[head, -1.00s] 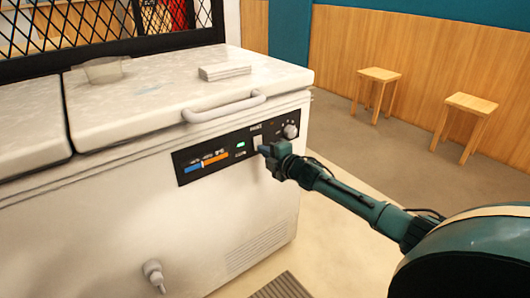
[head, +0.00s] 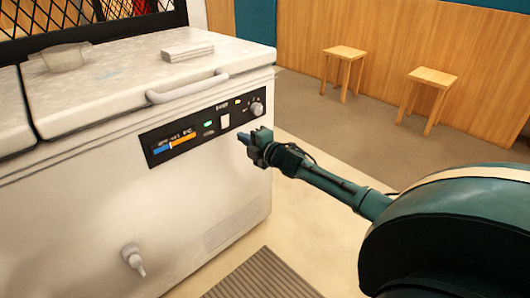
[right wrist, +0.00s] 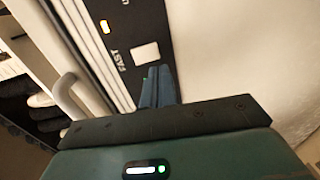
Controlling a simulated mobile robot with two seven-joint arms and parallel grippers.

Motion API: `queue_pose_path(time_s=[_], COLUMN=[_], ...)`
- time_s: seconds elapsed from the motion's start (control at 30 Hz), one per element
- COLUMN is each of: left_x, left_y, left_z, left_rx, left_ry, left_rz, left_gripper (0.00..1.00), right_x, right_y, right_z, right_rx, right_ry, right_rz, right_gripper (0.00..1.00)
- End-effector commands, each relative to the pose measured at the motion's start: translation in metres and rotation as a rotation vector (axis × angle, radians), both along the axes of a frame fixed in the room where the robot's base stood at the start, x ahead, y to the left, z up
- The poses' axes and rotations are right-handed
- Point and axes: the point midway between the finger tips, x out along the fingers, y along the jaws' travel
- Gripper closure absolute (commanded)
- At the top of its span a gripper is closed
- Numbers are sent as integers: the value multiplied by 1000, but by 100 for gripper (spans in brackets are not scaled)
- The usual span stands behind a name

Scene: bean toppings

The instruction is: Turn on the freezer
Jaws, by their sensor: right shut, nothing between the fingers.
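The white chest freezer (head: 75,215) stands at the left, its lid down. Its black control panel (head: 195,143) carries a white rocker switch (head: 225,121), a lit green lamp (head: 208,124), a blue and orange strip and a round knob (head: 257,108). My right gripper (head: 242,138) is shut and empty, just in front of the panel, below and right of the switch in the head view. In the right wrist view the closed blue fingertips (right wrist: 159,83) are near the white switch (right wrist: 146,53), with a yellow lamp (right wrist: 104,26) beyond. My left gripper is not in view.
The lid handle (head: 187,87) juts out above the panel. A clear container (head: 66,57) and a flat white stack (head: 188,52) lie on the lid. A drain tap (head: 132,258) sticks out low on the front. Two wooden stools (head: 345,55) stand at the back right.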

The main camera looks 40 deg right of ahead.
Motion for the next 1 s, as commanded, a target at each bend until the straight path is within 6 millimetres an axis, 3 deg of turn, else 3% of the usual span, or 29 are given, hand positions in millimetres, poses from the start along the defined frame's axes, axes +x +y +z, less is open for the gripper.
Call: queue_pose_path(time_s=[0.2, 0.43, 0.6, 1.0], left_x=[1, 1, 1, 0], left_y=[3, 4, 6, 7], left_z=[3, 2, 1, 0], left_rx=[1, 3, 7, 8], left_ry=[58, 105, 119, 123], left_rz=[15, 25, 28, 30], left_gripper=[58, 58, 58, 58], right_x=[-39, -68, -78, -78], right_y=[-3, -5, -6, -7], right_z=[-5, -8, -9, -10], right_rx=[0, 1, 0, 0], right_ry=[4, 2, 0, 0], right_rz=[0, 0, 0, 0], right_gripper=[100, 100, 100, 100])
